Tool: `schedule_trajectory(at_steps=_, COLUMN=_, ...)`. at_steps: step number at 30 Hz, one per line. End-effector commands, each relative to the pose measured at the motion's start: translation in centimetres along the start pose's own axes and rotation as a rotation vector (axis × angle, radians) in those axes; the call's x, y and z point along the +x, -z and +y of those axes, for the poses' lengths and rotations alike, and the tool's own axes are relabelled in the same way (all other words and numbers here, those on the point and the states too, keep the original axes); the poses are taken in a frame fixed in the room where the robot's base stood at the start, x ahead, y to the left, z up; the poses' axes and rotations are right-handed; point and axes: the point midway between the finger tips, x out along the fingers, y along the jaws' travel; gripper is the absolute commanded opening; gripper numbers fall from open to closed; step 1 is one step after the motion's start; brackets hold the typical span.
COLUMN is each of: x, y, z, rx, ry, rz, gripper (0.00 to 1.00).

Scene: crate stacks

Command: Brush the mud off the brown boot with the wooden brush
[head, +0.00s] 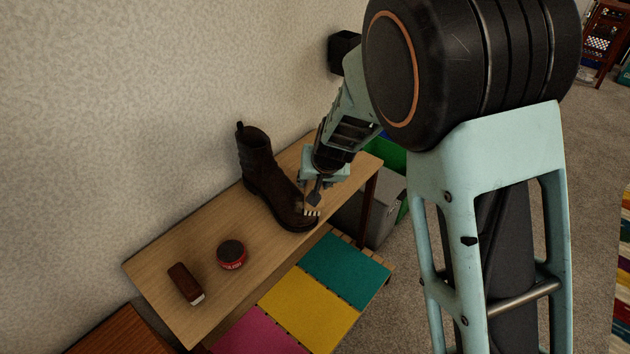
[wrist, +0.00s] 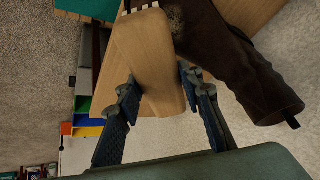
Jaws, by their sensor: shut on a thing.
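The brown boot (head: 262,178) stands upright on the wooden table, its toe toward the front right. In the wrist view the boot (wrist: 235,55) lies at the upper right, and a paler mud patch (wrist: 178,18) shows on it beside the brush. My gripper (head: 313,196) is shut on the wooden brush (wrist: 148,62), with a finger on each side of its handle. In the head view the brush's pale bristles (head: 312,212) are at the boot's toe. I cannot tell whether they touch it.
On the wooden table (head: 210,308) are a round red tin (head: 231,255) and a dark red-brown brush (head: 185,282) to the left. A bench with teal, yellow and pink pads (head: 312,306) runs along the table's front. A grey bin (head: 378,212) stands beyond the right end.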

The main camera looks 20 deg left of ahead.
Motion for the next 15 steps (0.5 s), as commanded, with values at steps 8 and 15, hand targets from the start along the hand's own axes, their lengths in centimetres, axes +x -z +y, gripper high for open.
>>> schedule_trajectory(at_steps=8, x=0.57, y=-0.20, z=0.00, rx=0.000, ry=0.000, rz=0.001, gripper=0.15)
schedule_trajectory(at_steps=15, x=0.67, y=-0.27, z=-0.08, rx=0.000, ry=0.000, rz=0.001, gripper=0.15)
